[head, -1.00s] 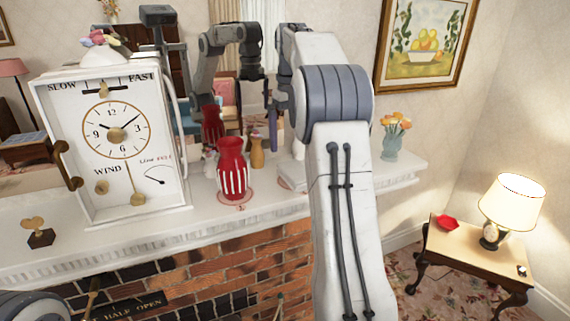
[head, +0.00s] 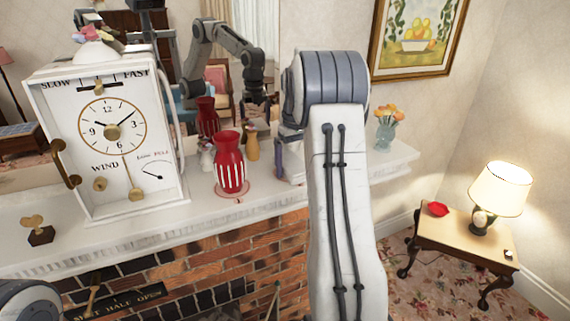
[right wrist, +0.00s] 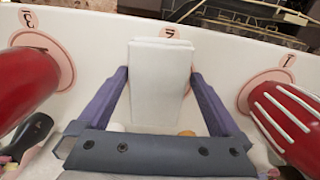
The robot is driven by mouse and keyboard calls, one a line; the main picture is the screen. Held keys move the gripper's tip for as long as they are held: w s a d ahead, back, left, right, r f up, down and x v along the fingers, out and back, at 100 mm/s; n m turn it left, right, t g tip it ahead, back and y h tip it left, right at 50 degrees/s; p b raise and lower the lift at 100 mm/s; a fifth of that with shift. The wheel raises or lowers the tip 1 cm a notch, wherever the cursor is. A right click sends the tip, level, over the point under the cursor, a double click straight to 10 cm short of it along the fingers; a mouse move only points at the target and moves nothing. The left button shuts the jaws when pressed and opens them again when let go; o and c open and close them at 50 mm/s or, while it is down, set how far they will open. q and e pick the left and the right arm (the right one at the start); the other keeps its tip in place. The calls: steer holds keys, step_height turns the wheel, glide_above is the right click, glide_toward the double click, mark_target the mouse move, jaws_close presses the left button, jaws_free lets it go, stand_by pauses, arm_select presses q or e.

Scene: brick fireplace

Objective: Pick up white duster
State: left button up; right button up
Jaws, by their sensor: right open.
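The white duster (right wrist: 160,85) appears as a pale, block-like thing on the white mantel in the right wrist view. In the head view my right arm hides most of the gripper and the duster. My left gripper is out of view; only a bit of my left arm shows at the lower left.
A red vase with white stripes (head: 230,163) stands left of my right gripper, and another red vase (right wrist: 22,85) is on its other side. A white clock box (head: 110,145) fills the mantel's left. A blue flower vase (head: 384,135) stands right. A mirror is behind.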

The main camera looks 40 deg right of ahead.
steer(key=c, duration=1.1)
steer(key=shift+c, duration=0.2)
steer(key=shift+r+b, duration=0.3)
steer(key=shift+r, duration=0.05)
steer(key=r, duration=0.1)
steer(key=r+b, duration=0.1)
steer(key=s+r+b, duration=0.1)
steer(key=shift+d+r, duration=0.3)
steer(key=shift+d, duration=0.05)
steer(key=s+d+r+b, duration=0.2)
steer(key=s+d+r, duration=0.3)
steer(key=s, duration=0.4)
steer(key=shift+s+r, duration=0.15)
steer(key=shift+r, duration=0.65)
